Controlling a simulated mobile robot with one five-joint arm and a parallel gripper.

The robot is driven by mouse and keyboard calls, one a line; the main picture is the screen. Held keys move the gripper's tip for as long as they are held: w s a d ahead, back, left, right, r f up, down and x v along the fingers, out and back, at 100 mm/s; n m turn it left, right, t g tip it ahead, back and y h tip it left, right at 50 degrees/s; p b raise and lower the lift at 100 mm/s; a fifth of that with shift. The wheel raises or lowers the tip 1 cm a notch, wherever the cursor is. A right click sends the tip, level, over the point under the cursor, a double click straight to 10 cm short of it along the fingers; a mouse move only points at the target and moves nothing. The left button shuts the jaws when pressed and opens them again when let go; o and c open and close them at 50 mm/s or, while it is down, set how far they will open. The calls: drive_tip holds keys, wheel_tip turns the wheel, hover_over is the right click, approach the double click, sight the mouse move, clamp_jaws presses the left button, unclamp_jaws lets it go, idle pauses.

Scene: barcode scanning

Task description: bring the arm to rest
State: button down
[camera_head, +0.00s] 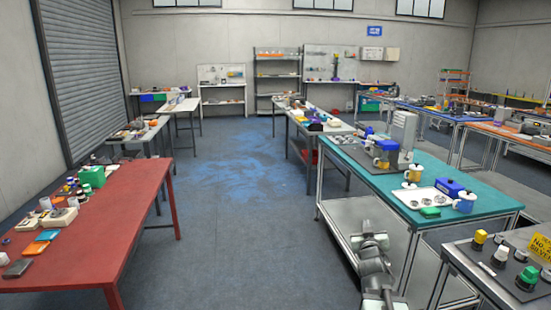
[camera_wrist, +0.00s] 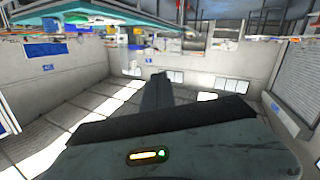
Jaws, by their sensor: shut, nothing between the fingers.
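My arm (camera_head: 375,268) stands upright and folded at the bottom of the head view, in front of the teal table (camera_head: 465,205). My gripper (camera_wrist: 161,82) shows in the wrist view as dark fingers close together, shut and empty. It points into open air and touches nothing that I can see. The wrist view is upside down, with the ceiling and its bright panels low in the picture and the tables along the top. The fingertips cannot be made out clearly in the head view.
The teal table holds a white tray (camera_head: 400,196), mugs and a blue box (camera_head: 449,187). A grey bench (camera_head: 465,262) with coloured buttons stands at the lower right. A red table (camera_head: 95,245) with small goods stands at the left. The blue-stained floor (camera_head: 240,180) between them is clear.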

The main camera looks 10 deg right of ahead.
drive_tip(key=a+f+g+y+p, duration=0.1)
drive_tip(key=a+f+g+y, duration=0.45)
drive_tip(key=a, duration=0.85)
drive_tip(key=s+a+f+g, duration=0.4)
drive_tip(key=s+a+f, duration=0.3)
drive_tip(key=a+f, duration=0.25)
drive_tip(key=s+a+f+g, duration=0.1)
drive_tip(key=s+f+g, duration=0.1)
drive_tip(key=s, duration=0.4)
drive_tip(key=s+a+f+n+g, duration=0.1)
drive_tip(key=s+f+g, duration=0.1)
drive_tip(key=s+g, duration=0.2)
drive_tip(key=s, duration=0.2)
drive_tip(key=shift+s+f, duration=0.25)
drive_tip(key=shift+s, duration=0.1)
drive_tip(key=shift+y, duration=0.25)
